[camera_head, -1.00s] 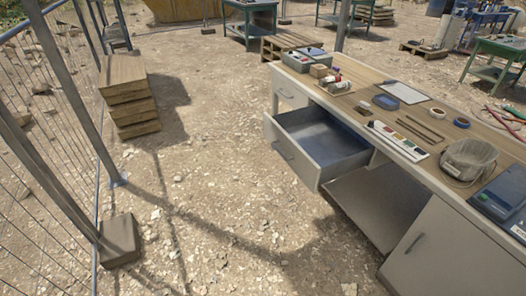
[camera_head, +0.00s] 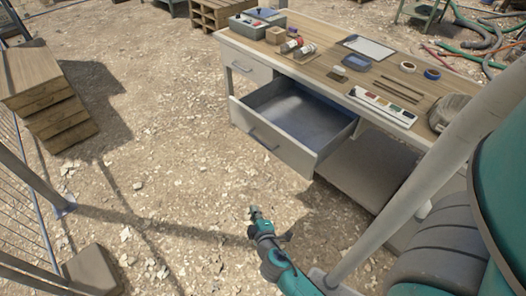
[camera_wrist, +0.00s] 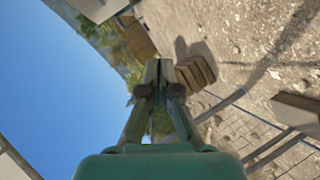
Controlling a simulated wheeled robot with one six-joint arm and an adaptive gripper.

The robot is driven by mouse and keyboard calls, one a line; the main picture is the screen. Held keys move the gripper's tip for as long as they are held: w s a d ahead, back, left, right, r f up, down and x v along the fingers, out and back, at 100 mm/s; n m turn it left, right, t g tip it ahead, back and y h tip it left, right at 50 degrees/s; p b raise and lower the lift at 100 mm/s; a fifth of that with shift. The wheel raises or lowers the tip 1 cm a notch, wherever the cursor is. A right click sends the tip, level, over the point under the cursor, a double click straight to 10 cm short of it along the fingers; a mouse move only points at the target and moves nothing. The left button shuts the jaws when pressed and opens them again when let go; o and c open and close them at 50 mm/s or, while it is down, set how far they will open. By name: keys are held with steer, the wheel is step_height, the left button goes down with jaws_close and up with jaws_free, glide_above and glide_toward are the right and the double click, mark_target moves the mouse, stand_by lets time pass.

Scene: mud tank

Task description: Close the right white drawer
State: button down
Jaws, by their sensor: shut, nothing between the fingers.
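The white drawer (camera_head: 268,139) of the workbench is pulled well out, and its empty blue-grey inside shows in the head view. Its front has a dark bar handle (camera_head: 263,139). My gripper (camera_head: 254,212) is below and in front of the drawer in the head view, over the gravel and apart from the drawer. In the wrist view my gripper (camera_wrist: 159,68) is shut and empty. The drawer cannot be made out in the wrist view.
Gravel in front is clear.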

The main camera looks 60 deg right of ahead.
steer(key=w+d+r+g+h, duration=0.1)
steer(key=w+d+r+h, duration=0.1)
steer(key=w+d, duration=0.3)
steer(key=w+d+r+g+h, duration=0.1)
steer(key=w+d+r+h, duration=0.15)
steer(key=d, duration=0.45)
glide_toward(262, 143)
steer(key=w, duration=0.3)
steer(key=d, duration=0.2)
steer(key=d+f, duration=0.1)
steer(key=shift+s+d, duration=0.25)
steer(key=shift+d, duration=0.1)
steer(key=shift+s+d+f, duration=0.1)
steer(key=shift+d+f, duration=0.05)
steer(key=shift+d, duration=0.4)
